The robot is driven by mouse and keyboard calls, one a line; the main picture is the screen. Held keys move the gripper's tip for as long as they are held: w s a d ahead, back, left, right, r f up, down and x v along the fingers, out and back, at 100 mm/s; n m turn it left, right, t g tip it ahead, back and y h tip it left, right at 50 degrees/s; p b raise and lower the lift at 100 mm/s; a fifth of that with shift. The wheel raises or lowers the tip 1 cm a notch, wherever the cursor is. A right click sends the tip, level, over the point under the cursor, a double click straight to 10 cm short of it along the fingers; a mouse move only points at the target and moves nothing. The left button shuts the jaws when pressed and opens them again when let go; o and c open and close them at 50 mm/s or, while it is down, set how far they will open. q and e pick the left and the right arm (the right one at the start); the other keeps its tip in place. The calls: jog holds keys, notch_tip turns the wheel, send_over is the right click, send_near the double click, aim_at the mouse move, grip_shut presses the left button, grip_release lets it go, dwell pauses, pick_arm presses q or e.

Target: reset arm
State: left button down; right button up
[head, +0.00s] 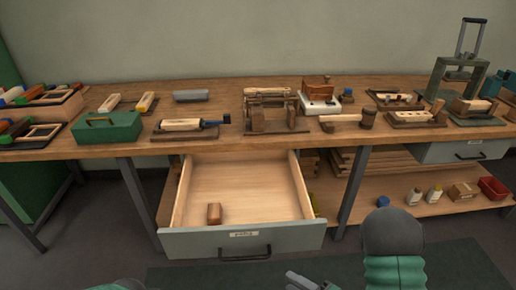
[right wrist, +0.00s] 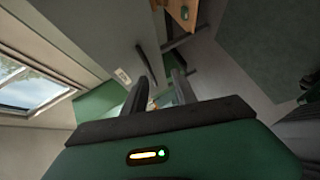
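My right gripper (head: 308,283) shows at the bottom edge of the head view, in front of and below the open drawer (head: 242,242). In the right wrist view its two dark fingers (right wrist: 161,92) stand apart, with no held object clearly visible between them. My right arm shows beside it as a green and grey link. Only a green piece of my left arm shows at the bottom left; its gripper is out of view.
The workbench (head: 225,141) carries a green toolbox (head: 107,127), a wooden frame (head: 272,112), a mallet (head: 347,119) and a press (head: 458,75). A lower shelf (head: 400,205) holds bottles and a red bin (head: 493,188). The open drawer juts out toward me.

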jog(key=w+d+m+g+h, duration=0.35)
jog(key=d+m+h, duration=0.55)
jog(key=m, duration=0.4)
jog(key=s+a+r+m+g+h+p, duration=0.1)
jog(key=s+r+m+g, duration=0.15)
jog(key=s+m, duration=0.3)
jog(key=s+a+r+m+g+p, duration=0.1)
jog(key=s+a+r+m+g, duration=0.15)
jog(key=s+m, duration=0.3)
jog(key=w+p+v, duration=0.2)
jog(key=p+v, duration=0.9)
jog(key=w+r+p+v, duration=0.1)
jog(key=w+p+v, duration=0.1)
jog(key=p+v, duration=0.9)
jog(key=shift+w+d+r+p, duration=0.3)
jog(key=shift+w+d+p, duration=0.15)
jog(key=shift+p, duration=0.15)
